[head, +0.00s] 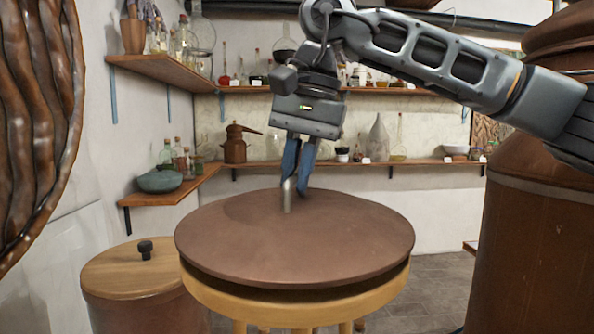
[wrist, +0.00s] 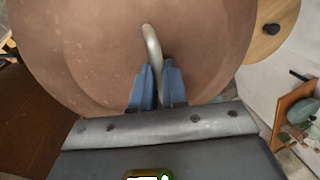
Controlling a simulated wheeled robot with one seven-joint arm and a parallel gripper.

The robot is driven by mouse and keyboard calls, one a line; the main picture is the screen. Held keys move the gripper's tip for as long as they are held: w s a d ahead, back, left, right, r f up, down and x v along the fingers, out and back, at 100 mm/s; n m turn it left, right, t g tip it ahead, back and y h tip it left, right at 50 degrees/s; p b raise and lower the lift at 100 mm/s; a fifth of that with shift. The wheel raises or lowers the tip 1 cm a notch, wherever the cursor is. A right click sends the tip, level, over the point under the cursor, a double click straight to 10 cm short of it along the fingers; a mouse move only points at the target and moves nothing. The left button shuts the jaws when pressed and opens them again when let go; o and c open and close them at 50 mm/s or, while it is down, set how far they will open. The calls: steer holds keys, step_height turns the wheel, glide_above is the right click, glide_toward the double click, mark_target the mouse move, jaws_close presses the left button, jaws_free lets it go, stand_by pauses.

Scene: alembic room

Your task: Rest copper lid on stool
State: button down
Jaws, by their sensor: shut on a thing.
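The copper lid (head: 345,240) is a wide, brown, round disc with a thin, curved metal handle (head: 287,204) on top. It lies level or nearly so over the round wooden stool (head: 300,313) and covers its top. A dark band shows between the lid's rim and the stool's edge; I cannot tell whether they touch. My gripper (head: 296,190) points down from above, its blue fingers shut on the handle. In the wrist view the handle (wrist: 152,45) rises between the fingers, with the lid (wrist: 80,50) spread out behind.
A copper pot with a wooden lid (head: 135,268) and dark knob stands close at left of the stool. A large copper vessel (head: 535,240) stands at right. Shelves (head: 400,164) with bottles line the walls behind. Grey floor shows between the stool and the vessel.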

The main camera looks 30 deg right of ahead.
steer(key=c, duration=1.1)
jaws_free()
